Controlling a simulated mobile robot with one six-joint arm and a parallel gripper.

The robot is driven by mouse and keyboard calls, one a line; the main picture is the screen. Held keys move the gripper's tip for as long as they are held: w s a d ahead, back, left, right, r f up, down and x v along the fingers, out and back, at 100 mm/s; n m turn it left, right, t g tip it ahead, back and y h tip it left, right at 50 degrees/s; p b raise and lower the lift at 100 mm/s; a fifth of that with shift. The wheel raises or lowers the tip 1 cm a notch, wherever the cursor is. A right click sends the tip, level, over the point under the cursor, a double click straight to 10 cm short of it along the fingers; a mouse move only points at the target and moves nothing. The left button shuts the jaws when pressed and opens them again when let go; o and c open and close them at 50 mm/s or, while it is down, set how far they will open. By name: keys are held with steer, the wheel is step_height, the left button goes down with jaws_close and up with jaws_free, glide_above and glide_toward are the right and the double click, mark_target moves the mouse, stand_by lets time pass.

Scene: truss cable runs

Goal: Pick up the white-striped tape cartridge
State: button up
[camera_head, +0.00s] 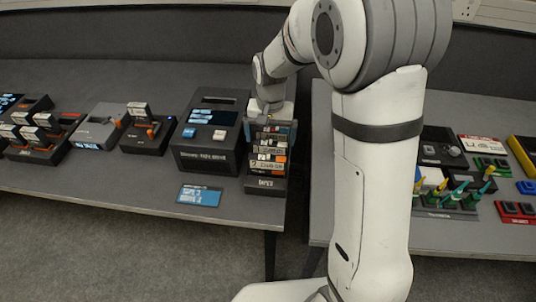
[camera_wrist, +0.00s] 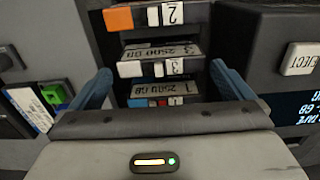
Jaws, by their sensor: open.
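The white-striped tape cartridge (camera_wrist: 130,69) shows in the wrist view as the middle one of three visible in the tape rack (camera_wrist: 197,32); its end has a white band and a label reading 3. An orange-striped cartridge (camera_wrist: 118,19) marked 2 is above it in that picture, and a blue-striped one (camera_wrist: 138,103) marked 1 below. My gripper (camera_wrist: 160,74) is open, its blue fingers on either side of the rack's column, with nothing held. In the head view, my wrist is at the top of the rack marked TAPES (camera_head: 265,185); the fingertips are not clear there.
A black drive unit (camera_head: 205,160) with a blue screen stands left of the rack. Grey and black devices (camera_head: 100,125) fill the table's left. A gap separates the right table, which holds several coloured parts.

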mark_target(269, 146)
step_height(269, 146, down, 5)
steer(key=shift+r, duration=0.1)
steer(key=shift+c, duration=0.6)
steer(key=shift+a, duration=0.1)
steer(key=c, duration=0.7)
